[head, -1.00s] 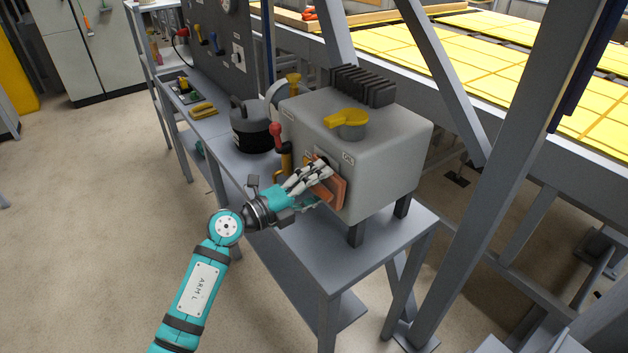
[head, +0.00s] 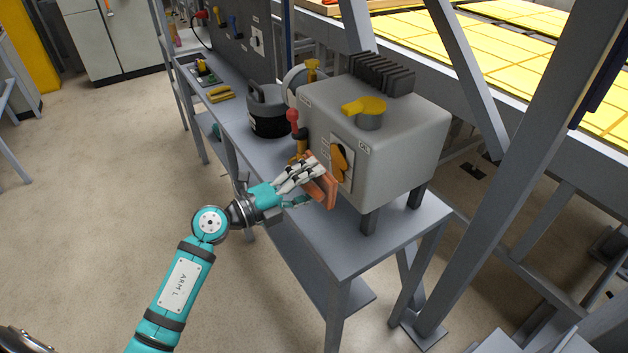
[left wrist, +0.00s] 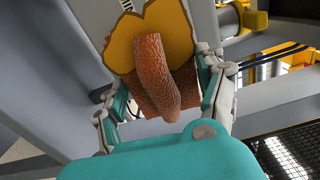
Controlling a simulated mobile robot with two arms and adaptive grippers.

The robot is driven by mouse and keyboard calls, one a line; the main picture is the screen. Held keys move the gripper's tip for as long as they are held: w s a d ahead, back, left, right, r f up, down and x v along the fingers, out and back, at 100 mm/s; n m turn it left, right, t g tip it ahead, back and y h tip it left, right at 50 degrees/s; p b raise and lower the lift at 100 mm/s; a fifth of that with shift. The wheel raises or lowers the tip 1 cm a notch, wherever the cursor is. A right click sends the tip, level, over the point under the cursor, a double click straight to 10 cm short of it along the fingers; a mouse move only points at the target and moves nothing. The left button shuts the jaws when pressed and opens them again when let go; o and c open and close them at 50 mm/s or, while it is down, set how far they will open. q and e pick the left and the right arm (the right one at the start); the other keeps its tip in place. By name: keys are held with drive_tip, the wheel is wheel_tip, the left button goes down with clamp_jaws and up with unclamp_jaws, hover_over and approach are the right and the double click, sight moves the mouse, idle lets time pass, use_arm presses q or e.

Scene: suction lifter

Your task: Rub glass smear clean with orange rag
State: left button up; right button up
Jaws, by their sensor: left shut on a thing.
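My left gripper (head: 305,183) is shut on the orange rag (head: 329,190), a folded, textured cloth that also shows between the fingers in the left wrist view (left wrist: 156,75). It holds the rag just in front of the lower left of the glass panel (head: 348,181) on the grey box. A yellow-brown, lobed smear (head: 340,160) is on the panel, with a dark spot near it. In the left wrist view the smear (left wrist: 176,25) spreads behind the rag, which hides part of it. Contact between rag and glass cannot be told. My right gripper is not in view.
The grey box (head: 415,140) stands on a metal bench (head: 350,240) and has a yellow knob (head: 366,108) on top. A red-topped lever (head: 294,120) and black canister (head: 268,112) stand to the left. A slanted grey post (head: 512,180) rises at right. The floor at left is open.

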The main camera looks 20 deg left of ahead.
sight(302, 187)
use_arm(q)
drive_tip(key=shift+p+v, duration=0.3)
drive_tip(key=shift+v, duration=1.25)
drive_tip(key=shift+w, duration=0.15)
drive_tip(key=shift+p+x, duration=0.9)
drive_tip(key=shift+x, duration=1.05)
drive_tip(key=shift+p+x, duration=0.3)
drive_tip(key=shift+x, duration=1)
drive_tip(key=shift+x, duration=1.15)
